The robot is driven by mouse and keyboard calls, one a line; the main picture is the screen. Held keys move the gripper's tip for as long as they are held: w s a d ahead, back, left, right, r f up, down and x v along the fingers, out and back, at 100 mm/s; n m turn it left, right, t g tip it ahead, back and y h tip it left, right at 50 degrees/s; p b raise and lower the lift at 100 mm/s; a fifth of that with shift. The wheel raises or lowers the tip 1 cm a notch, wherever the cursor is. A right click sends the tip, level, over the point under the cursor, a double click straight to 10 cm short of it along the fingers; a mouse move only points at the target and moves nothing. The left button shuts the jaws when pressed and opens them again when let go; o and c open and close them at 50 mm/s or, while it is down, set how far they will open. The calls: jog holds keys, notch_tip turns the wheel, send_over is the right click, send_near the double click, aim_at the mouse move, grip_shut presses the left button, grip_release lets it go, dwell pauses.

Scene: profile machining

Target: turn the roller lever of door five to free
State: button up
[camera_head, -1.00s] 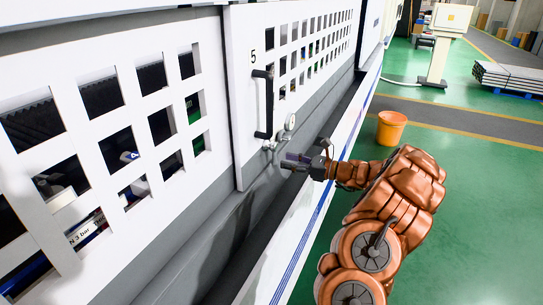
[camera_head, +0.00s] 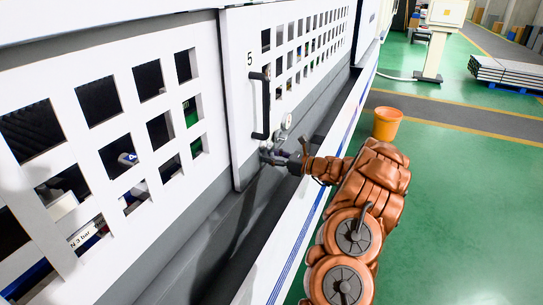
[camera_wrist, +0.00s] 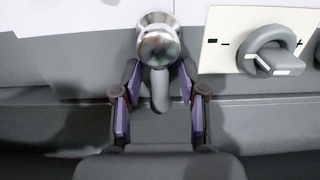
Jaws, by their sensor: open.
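Door five (camera_head: 238,100) is a white perforated panel marked "5" with a black vertical handle (camera_head: 265,105). Below the handle, the small roller lever (camera_head: 266,150) shows near its lower edge, partly hidden by my gripper (camera_head: 281,158). In the wrist view, the lever has a shiny round metal end (camera_wrist: 158,42) and a grey arm (camera_wrist: 160,92) pointing down. My gripper (camera_wrist: 160,84) is open, its purple-padded fingers on either side of the grey arm, with gaps visible on both sides. I cannot tell the depth between them.
A knob (camera_wrist: 272,50) on a plate marked minus and plus sits close right of my gripper. A round dial (camera_head: 286,121) is beside the door handle. A grey trough and white ledge (camera_head: 290,235) run below the doors. An orange bucket (camera_head: 387,124) stands on the green floor.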

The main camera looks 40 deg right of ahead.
jog(key=shift+c, duration=0.3)
grip_shut()
dwell(0.3)
